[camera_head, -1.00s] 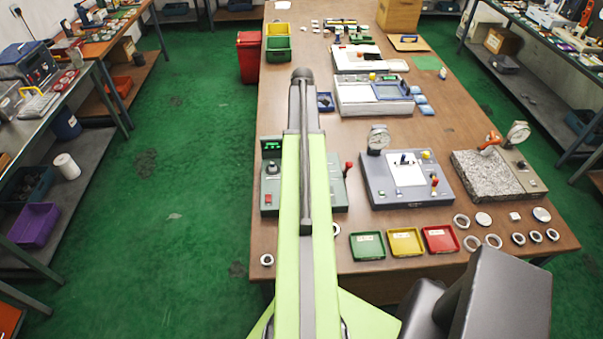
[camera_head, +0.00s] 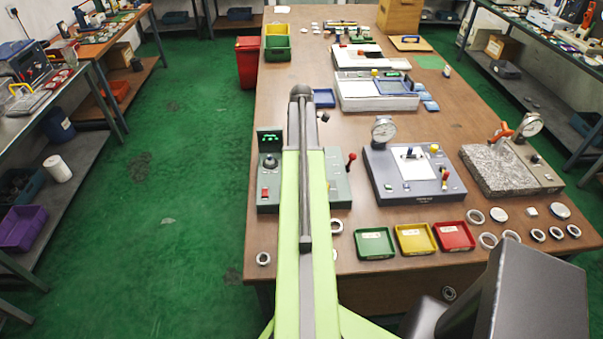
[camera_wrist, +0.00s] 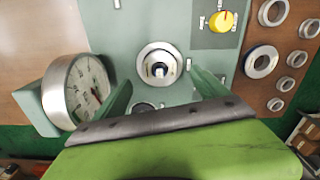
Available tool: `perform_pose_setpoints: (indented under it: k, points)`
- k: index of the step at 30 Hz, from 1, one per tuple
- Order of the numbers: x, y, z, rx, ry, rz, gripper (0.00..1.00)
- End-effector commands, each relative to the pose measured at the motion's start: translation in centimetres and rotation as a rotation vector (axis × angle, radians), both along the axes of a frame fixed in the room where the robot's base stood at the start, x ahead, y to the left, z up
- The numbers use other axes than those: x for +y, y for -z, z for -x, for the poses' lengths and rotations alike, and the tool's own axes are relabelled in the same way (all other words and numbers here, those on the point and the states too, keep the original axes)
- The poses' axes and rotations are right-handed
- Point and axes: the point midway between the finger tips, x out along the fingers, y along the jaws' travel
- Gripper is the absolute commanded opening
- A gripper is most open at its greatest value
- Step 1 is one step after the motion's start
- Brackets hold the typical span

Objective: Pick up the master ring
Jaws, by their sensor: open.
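In the wrist view a bright metal ring (camera_wrist: 158,56) sits around a central post on a grey-green fixture (camera_wrist: 120,32). It may be the master ring; I see no label on it. My gripper (camera_wrist: 160,82) is open and empty, its two greenish fingers apart, one to each side just below the ring in the picture. The gap between fingers and ring in height cannot be told. In the head view my arm covers the middle of the fixture (camera_head: 268,190) and hides the ring and my gripper.
A dial gauge (camera_wrist: 82,92) stands close to my left finger. A yellow knob (camera_wrist: 223,20) is at the fixture's upper right. Several loose rings (camera_wrist: 261,61) lie on the bench at right. Green (camera_head: 374,243), yellow (camera_head: 416,239) and red (camera_head: 453,236) trays line the front.

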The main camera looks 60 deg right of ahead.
Motion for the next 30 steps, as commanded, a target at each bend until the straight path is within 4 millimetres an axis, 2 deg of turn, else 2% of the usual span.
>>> perform_pose_setpoints:
  k: [6,9,17,30]
  points:
    - [0.0,3.9,0.2,0.0,0.0,0.0,0.84]
    - [0.0,5.2,0.1,0.0,-0.001,0.0,0.84]
    - [0.0,4.9,0.1,0.0,-0.001,0.0,0.84]
    - [0.0,4.9,0.1,0.0,-0.001,0.0,0.26]
